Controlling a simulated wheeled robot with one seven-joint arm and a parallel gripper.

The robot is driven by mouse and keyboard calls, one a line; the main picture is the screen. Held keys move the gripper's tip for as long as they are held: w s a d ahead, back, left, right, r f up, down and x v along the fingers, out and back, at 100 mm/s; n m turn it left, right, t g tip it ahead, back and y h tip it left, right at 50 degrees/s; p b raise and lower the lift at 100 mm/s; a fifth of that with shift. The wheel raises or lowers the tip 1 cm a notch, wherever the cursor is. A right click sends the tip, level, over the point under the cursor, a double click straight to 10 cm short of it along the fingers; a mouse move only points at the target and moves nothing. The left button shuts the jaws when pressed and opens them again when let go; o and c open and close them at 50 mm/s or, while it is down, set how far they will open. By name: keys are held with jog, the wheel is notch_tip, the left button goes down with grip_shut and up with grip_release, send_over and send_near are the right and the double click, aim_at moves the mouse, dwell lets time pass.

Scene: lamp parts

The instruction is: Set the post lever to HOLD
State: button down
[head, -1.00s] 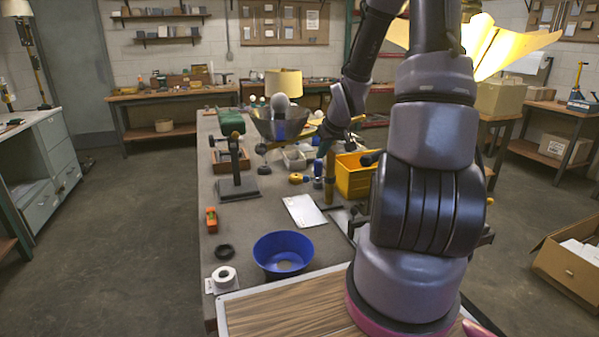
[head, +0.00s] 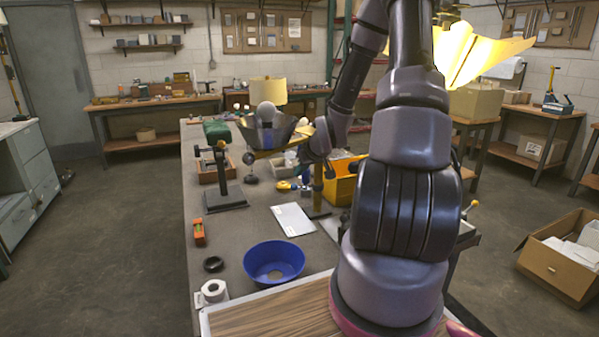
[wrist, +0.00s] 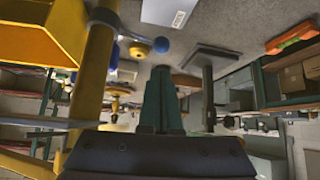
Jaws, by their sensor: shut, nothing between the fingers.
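A thin brownish-yellow post (head: 317,195) stands on the workbench, left of the yellow bin, and shows large at the left of the wrist view (wrist: 92,65). In the head view my gripper is by the upper part of the post, partly hidden by my arm.
The yellow bin (head: 340,188) is close by the post. A dark stand (head: 224,185), a white sheet (head: 292,219), a blue bowl (head: 274,262) and an orange item (head: 199,231) are on the bench (head: 235,228). A lever-like rod with a yellow tip (head: 474,204) shows right of my arm.

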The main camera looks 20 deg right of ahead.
aim_at(308, 186)
jog(key=x, duration=0.7)
jog(key=shift+w, duration=0.1)
